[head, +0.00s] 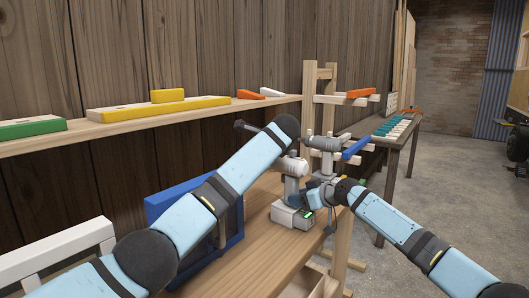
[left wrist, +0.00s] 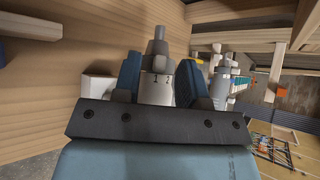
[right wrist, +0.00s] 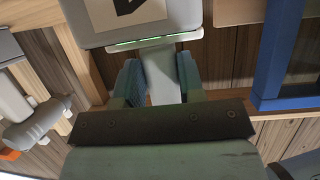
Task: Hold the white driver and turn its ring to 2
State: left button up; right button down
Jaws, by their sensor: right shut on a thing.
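The white driver (head: 290,170) stands upright on the wooden bench, its light battery base (head: 292,217) showing a green light. My right gripper (head: 312,199) is shut on its handle from the right. The right wrist view shows the pale handle (right wrist: 164,88) between the fingers (right wrist: 160,85), below the base. In the left wrist view the driver's ring (left wrist: 157,84), with marks 1 and 2, lies between the blue fingers of my left gripper (left wrist: 159,82). These fingers stand apart on both sides of it; contact is not clear. In the head view my left arm hides that gripper.
A second grey driver (head: 325,146) is just behind. A blue frame (head: 235,227) stands left on the bench. A wall shelf (head: 205,114) holds coloured blocks. A wooden post rack (head: 310,90) with pegs rises behind; another table (head: 400,150) is farther back.

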pick_arm(q)
jog(key=shift+x, duration=0.75)
grip_shut()
jog(key=shift+r, duration=0.1)
jog(key=shift+w+d+r+m+g+y, duration=0.3)
jog(key=shift+w+d+m+g+y, duration=0.1)
jog(key=shift+w+m+g, duration=0.25)
jog(key=shift+g, duration=0.35)
jog(key=shift+s, duration=0.15)
jog(key=shift+f, duration=0.1)
